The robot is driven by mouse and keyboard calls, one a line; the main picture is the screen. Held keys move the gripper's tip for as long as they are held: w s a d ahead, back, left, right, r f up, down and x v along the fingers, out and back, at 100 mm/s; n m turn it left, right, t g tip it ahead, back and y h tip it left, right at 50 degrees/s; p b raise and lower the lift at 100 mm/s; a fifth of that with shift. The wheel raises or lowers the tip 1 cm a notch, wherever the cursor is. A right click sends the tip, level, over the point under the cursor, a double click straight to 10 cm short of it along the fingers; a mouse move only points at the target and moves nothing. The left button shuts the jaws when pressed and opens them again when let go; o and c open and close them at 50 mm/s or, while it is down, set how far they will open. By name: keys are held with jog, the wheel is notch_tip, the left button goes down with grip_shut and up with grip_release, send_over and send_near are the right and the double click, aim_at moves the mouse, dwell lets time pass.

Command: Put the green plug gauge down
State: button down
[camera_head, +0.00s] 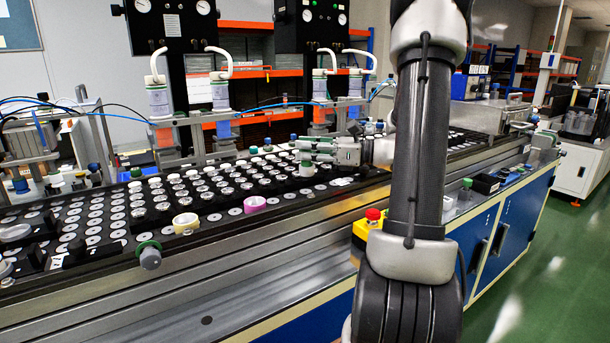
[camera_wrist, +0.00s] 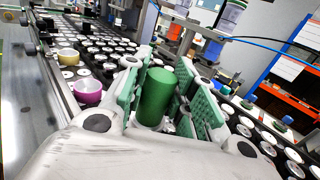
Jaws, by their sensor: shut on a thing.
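My gripper (camera_head: 322,150) reaches from the right over the rows of parts on the black bench. In the wrist view, the green plug gauge (camera_wrist: 156,97) stands upright between the green-padded fingers of my gripper (camera_wrist: 160,95), which are shut on it. In the head view the gauge is mostly hidden by the fingers. The lower end of the gauge is hidden in the wrist view, so I cannot tell whether it touches the surface below.
Many round parts in rows cover the bench (camera_head: 290,212). A purple ring (camera_head: 255,204) and a yellow ring (camera_head: 186,223) lie near its front edge. A red-topped yellow button box (camera_head: 371,221) sits beside my arm. Fixtures with white hoses (camera_head: 220,92) stand behind.

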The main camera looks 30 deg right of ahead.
aim_at(307, 169)
jog(key=shift+f, duration=2.8)
jog(key=shift+f, duration=0.1)
jog(key=c, duration=1.2)
grip_release()
jog(key=shift+o, duration=0.2)
